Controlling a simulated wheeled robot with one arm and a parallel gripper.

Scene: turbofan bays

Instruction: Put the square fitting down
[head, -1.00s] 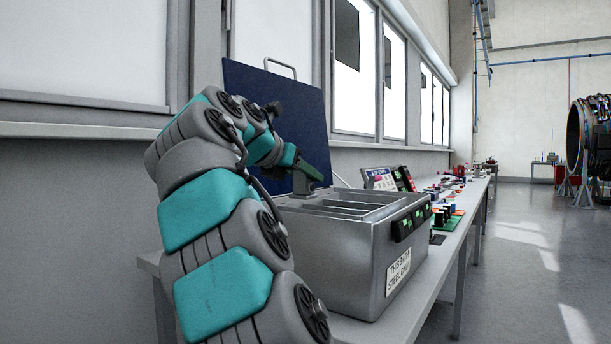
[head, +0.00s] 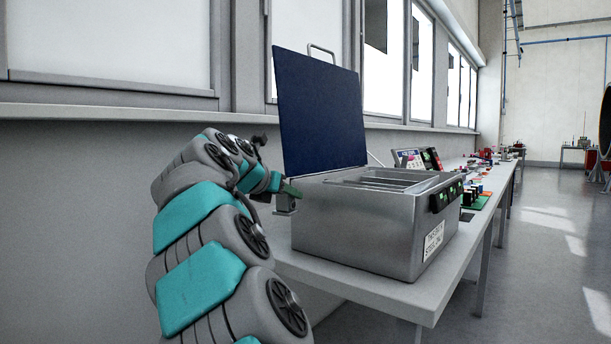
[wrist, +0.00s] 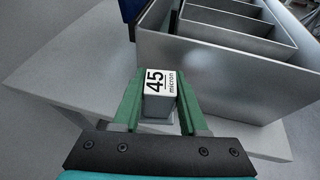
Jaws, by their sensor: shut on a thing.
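The square fitting (wrist: 160,84) is a grey block with a white top face marked "45 micron". My gripper (wrist: 156,84) is shut on it, with a green finger on each side. In the head view the fitting (head: 285,205) hangs below my gripper (head: 291,190), left of the steel box. In the wrist view it is seen from above, over the pale bench top (wrist: 80,70), outside the box. I cannot tell whether its underside touches the bench.
A steel box (head: 350,231) with open inner compartments and a raised dark blue lid (head: 318,115) stands on the bench (head: 400,292). Its near wall (wrist: 215,70) is close to the fitting. Coloured parts and a sign stand farther along the bench. Bare bench top lies left of the box.

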